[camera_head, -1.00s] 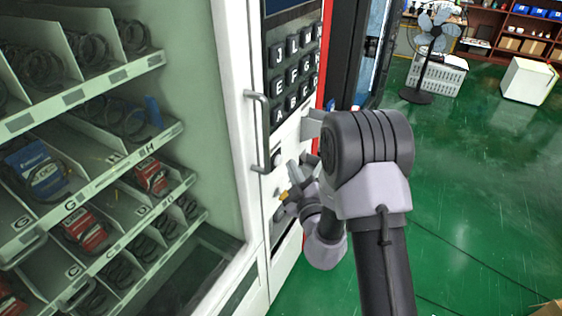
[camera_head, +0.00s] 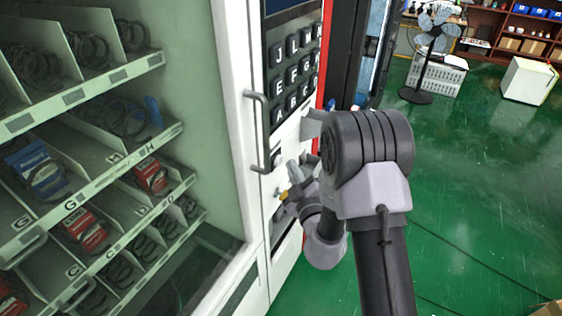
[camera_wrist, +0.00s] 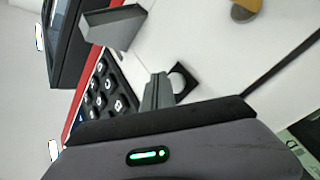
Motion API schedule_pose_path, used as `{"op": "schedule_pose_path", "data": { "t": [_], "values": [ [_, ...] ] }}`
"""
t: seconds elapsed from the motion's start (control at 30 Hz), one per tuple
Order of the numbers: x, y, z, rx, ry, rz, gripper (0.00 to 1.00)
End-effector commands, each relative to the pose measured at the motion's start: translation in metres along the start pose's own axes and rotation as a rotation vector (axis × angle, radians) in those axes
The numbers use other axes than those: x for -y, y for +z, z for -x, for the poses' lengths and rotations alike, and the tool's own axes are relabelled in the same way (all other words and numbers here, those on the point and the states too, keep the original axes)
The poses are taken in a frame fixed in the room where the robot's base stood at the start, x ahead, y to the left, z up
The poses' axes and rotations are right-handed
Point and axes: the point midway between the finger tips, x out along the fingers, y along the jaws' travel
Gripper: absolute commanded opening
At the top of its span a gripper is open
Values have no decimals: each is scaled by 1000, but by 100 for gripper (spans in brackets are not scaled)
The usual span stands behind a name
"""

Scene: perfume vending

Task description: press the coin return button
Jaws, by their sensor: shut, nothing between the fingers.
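The vending machine's front panel (camera_head: 284,238) is white, beside a glass front with shelves. A round pale button in a black square (camera_wrist: 182,80), seemingly the coin return button, shows in the wrist view. It also shows in the head view as a dark square (camera_head: 277,158) near the vertical handle. My gripper (camera_wrist: 159,78) is shut and empty, its fingertips just left of the button and partly over its black surround. I cannot tell whether they touch. In the head view my gripper (camera_head: 293,168) is close to the panel, partly hidden by my arm.
A letter keypad (camera_head: 291,72) is above the button. A grey bar handle (camera_head: 257,130) stands out on the left. A grey box-like part (camera_wrist: 110,27) juts from the panel. A gold-coloured knob (camera_head: 283,195) sits lower. Green floor (camera_head: 480,190) is open on the right.

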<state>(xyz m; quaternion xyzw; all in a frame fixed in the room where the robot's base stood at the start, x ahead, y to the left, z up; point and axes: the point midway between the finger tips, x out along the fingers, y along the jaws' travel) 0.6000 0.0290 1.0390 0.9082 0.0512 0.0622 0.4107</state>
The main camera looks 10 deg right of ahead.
Motion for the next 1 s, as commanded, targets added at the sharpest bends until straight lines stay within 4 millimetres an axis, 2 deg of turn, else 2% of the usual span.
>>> {"op": "schedule_pose_path", "data": {
  "t": [1.0],
  "values": [
    [5,-5,-7,0,0,0,0]
  ]
}}
